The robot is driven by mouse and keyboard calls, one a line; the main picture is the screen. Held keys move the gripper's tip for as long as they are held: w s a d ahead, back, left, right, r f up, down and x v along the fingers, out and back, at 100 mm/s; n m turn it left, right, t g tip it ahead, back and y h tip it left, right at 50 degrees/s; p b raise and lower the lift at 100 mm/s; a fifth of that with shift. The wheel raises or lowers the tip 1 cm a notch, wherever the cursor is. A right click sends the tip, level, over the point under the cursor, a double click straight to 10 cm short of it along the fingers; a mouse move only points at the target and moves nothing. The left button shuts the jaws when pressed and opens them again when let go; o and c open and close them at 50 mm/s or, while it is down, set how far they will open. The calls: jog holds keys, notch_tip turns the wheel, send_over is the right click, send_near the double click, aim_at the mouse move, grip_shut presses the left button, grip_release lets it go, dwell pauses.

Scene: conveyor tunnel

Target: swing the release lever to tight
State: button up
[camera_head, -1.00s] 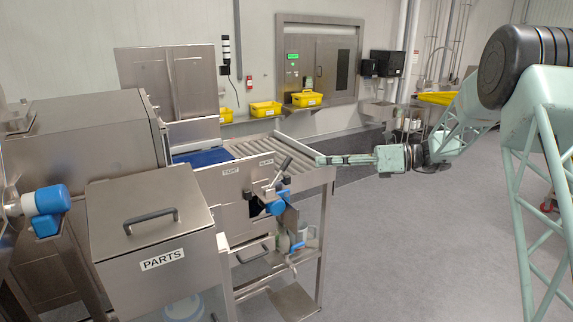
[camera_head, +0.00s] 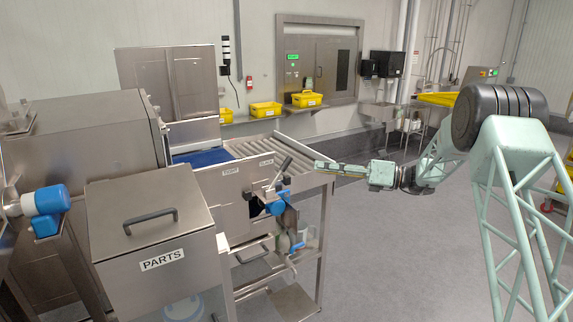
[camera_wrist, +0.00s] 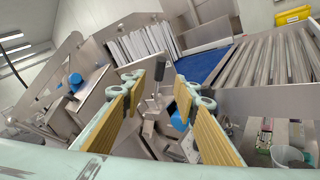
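The release lever (camera_head: 280,176) is on the side panel of the conveyor frame. Its dark handle leans up to the right, nearer the SLACK label (camera_head: 266,162) than the TIGHT label (camera_head: 231,172). My gripper (camera_head: 320,166) is to the right of the lever, pointing left at it, apart from it. In the wrist view my gripper (camera_wrist: 160,92) is open with yellow-padded fingers. The lever's dark grip (camera_wrist: 159,68) shows between and beyond the fingers. No contact shows.
A blue fitting (camera_head: 277,204) sits just below the lever. The PARTS box (camera_head: 150,225) stands at the left front. Conveyor rollers (camera_head: 262,146) and a blue belt (camera_head: 203,157) lie behind the panel. The floor (camera_head: 400,260) to the right is clear.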

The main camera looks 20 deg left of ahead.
aim_at(287, 163)
jog(key=shift+a, duration=0.1)
jog(key=shift+s+a+b, duration=0.15)
jog(key=shift+a+b, duration=0.15)
jog(key=shift+a, duration=1.95)
jog(key=shift+s+a+b, duration=0.15)
jog(key=shift+a+b, duration=0.1)
jog(key=shift+a, duration=2)
jog(key=shift+s+a+b, duration=0.15)
jog(key=shift+a+b, duration=0.15)
jog(key=shift+a, duration=1.95)
jog(key=shift+c, duration=0.7)
grip_shut()
